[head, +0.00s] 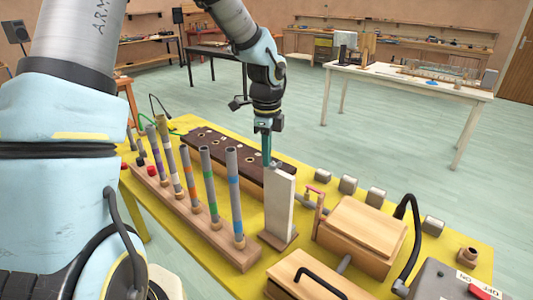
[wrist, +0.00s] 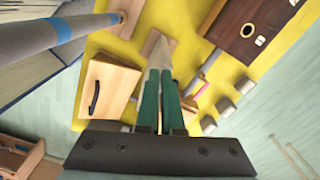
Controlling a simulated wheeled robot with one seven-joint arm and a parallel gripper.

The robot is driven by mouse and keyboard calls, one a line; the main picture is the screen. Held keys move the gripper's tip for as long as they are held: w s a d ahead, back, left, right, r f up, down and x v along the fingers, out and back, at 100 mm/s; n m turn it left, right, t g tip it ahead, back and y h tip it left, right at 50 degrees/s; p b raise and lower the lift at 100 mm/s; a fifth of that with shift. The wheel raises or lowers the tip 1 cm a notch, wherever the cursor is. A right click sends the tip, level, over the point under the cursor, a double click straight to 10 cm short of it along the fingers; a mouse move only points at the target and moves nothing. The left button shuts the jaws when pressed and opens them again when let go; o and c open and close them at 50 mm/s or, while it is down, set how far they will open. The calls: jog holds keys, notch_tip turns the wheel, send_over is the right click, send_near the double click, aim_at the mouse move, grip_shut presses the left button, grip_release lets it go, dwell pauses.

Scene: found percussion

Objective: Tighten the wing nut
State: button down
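I cannot clearly make out the wing nut in either view. A tall pale upright board (head: 280,203) stands on a small wooden base (head: 278,240) on the yellow table. A small dark shape shows at the board's top, too small to identify. My gripper (head: 267,161) points down with its green fingertips at or just behind the board's top edge. In the wrist view my gripper's two green fingers (wrist: 160,72) run close together with a narrow gap, and a pale strip shows between them. Whether they touch anything at their tips is hidden.
Upright tubes with coloured bands (head: 208,180) stand in a wooden rail left of the board. A dark slotted box (head: 222,150) lies behind. A wooden box (head: 361,235), another with a black handle (head: 312,278) and several grey cylinders (head: 348,184) are to the right.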

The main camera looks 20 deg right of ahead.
jog(key=shift+m, duration=0.4)
jog(key=c, duration=1)
grip_release()
